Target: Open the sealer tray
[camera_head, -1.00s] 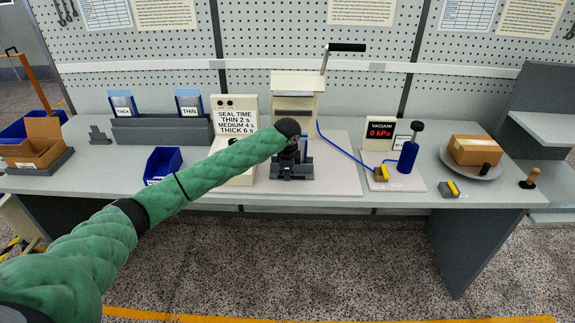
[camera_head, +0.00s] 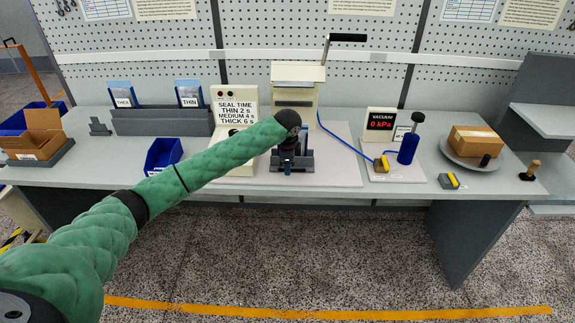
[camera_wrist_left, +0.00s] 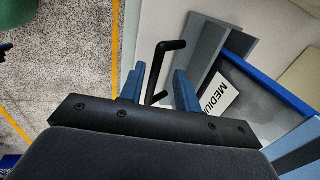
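The sealer (camera_head: 297,100) is a cream machine with a black-handled lever at the bench's back middle. Its tray (camera_head: 308,160) shows in the head view as grey parts, partly hidden behind my left gripper (camera_head: 288,165). In the left wrist view, a black bar handle (camera_wrist_left: 163,62) stands out from the grey tray front (camera_wrist_left: 203,48). My left gripper (camera_wrist_left: 158,90) is open, with its blue fingers on either side of the handle and gaps between. A pouch labelled MEDIUM (camera_wrist_left: 262,95) lies behind the tray front. My right gripper is not in view.
A seal-time sign (camera_head: 235,108) stands left of the sealer, with a blue bin (camera_head: 162,156) beyond. A vacuum gauge (camera_head: 381,122) and blue pump (camera_head: 408,150) stand to the right. A cardboard box (camera_head: 477,140) sits farther right.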

